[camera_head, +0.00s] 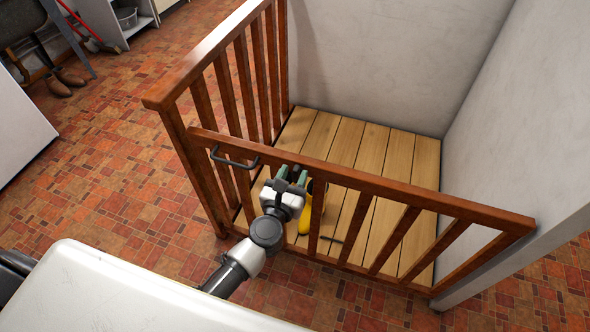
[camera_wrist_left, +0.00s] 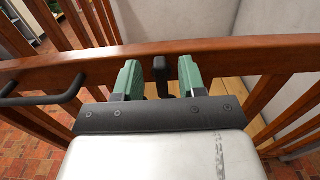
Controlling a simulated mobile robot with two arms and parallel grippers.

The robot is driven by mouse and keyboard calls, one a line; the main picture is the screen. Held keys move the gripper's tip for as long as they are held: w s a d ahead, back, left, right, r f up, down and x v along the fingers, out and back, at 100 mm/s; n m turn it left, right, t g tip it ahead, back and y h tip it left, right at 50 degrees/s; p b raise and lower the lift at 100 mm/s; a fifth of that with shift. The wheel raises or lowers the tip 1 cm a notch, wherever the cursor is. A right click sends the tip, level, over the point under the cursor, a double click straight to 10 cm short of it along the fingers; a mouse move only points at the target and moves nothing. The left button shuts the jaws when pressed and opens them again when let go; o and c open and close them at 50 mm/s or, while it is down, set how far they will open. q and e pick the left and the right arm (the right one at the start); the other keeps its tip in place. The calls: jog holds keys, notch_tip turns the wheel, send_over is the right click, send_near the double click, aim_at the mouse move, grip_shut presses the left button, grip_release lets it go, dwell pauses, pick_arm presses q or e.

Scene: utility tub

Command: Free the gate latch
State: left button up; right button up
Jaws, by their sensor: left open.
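The brown wooden gate (camera_head: 400,192) stands across the front of a planked platform, with a black bar handle (camera_head: 235,160) near its left end. The handle also shows at the left in the left wrist view (camera_wrist_left: 42,98). My left gripper (camera_head: 291,174) is at the gate's top rail, right of the handle. In the left wrist view its green fingers (camera_wrist_left: 160,78) are open, one on each side of a small upright black latch (camera_wrist_left: 161,70) at the rail. I cannot tell whether they touch it. The latch's lower end is hidden. My right gripper is not in view.
A yellow object (camera_head: 305,218) is partly hidden behind the gate on the wooden platform (camera_head: 372,150). Pale walls close the back and right. A white surface (camera_head: 110,300) lies in front. Brown boots (camera_head: 65,80) stand far left; the tiled floor between is clear.

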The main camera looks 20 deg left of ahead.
pick_arm(q)
jog(key=shift+w, duration=0.75)
grip_shut()
